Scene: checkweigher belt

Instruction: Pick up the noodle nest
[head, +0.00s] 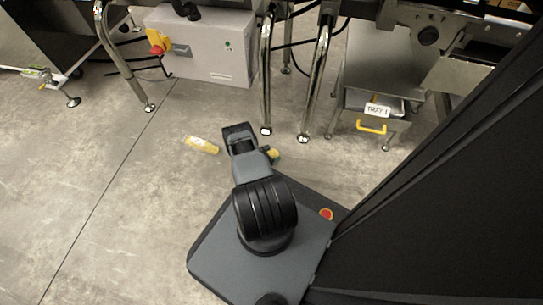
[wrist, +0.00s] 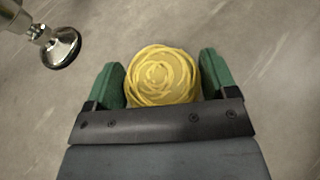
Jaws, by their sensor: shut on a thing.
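The noodle nest (wrist: 160,80) is a round, yellow coil of strands. In the wrist view it sits between the two green fingers of my gripper (wrist: 160,66), which is shut on it, one finger on each side. Grey floor shows behind it. In the head view my gripper (head: 274,157) is mostly hidden behind my arm, with only a small patch of green and yellow showing. The nest's height above the floor is hard to tell.
A yellow packet (head: 201,145) lies on the concrete floor left of my arm. Steel machine legs (head: 265,90), a grey control box (head: 203,45) with a red button, and a bin labelled TRAY 1 (head: 377,109) stand beyond. A black-footed leg (wrist: 62,47) is at upper left in the wrist view.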

